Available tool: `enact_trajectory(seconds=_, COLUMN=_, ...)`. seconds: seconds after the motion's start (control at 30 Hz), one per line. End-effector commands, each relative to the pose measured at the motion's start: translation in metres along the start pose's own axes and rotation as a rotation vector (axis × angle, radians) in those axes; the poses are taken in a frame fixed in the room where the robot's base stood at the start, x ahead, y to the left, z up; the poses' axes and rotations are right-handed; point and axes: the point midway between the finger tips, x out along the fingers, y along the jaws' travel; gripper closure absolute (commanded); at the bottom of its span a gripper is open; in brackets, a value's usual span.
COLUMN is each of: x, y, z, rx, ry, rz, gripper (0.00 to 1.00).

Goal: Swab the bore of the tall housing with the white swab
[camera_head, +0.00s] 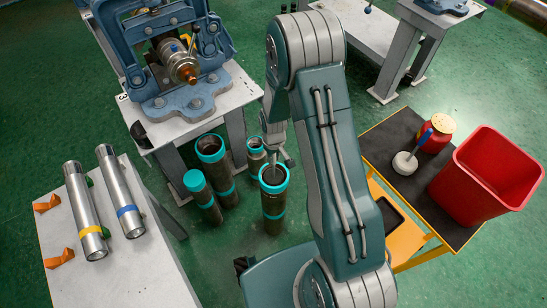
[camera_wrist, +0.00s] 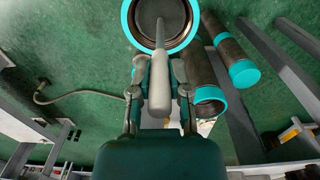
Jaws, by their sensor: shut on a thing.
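A dark upright housing with a teal rim and band (camera_head: 272,212) stands on the floor. Its open bore shows at the top of the wrist view, with the teal rim (camera_wrist: 127,22) around it. My gripper (camera_head: 282,154) is close above this rim. In the wrist view my gripper (camera_wrist: 160,84) is shut on the pale handle of the swab (camera_wrist: 160,62). The swab's thin shaft points into the bore opening; its far end is hard to see, and I cannot tell how deep it reaches.
Several other teal-trimmed housings (camera_head: 212,152) stand close on the left.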

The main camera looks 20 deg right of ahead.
Motion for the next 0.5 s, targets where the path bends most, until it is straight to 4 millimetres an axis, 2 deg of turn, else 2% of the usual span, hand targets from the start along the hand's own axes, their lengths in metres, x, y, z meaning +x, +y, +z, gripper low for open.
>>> enact_trajectory(seconds=0.5, x=-0.023, y=0.0, z=0.0, rx=0.0, ry=0.002, rz=0.0, gripper=1.0)
